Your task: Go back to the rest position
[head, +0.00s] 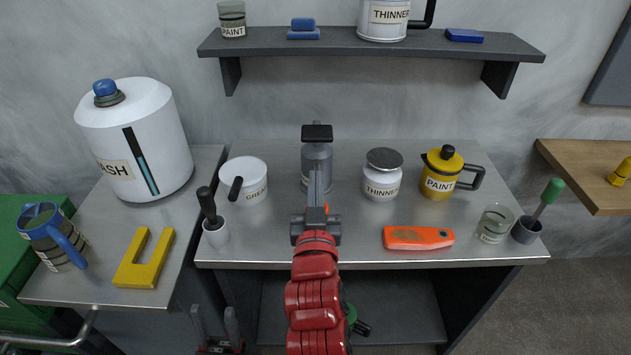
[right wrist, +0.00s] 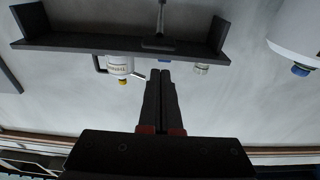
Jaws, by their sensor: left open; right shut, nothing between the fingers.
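My right gripper (head: 318,178) is at the end of my red arm, over the middle of the steel workbench (head: 350,222). Its dark fingers are together and empty. It is in front of a grey can with a black top (head: 317,150) and hides part of it; I cannot tell the gap between them. In the right wrist view the shut fingers (right wrist: 161,90) point toward the wall and shelf, and the picture is upside down. My left gripper (head: 215,325) is low at the bottom edge, in front of the bench, with its two fingers apart and nothing between them.
The bench holds a grease tub (head: 248,180), thinner jar (head: 382,174), yellow paint pot (head: 441,172), orange tool (head: 418,238) and cups. A wall shelf (head: 370,44) is above. A side counter (head: 80,283) bears a wash canister (head: 150,140) and yellow U-shaped piece (head: 145,258).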

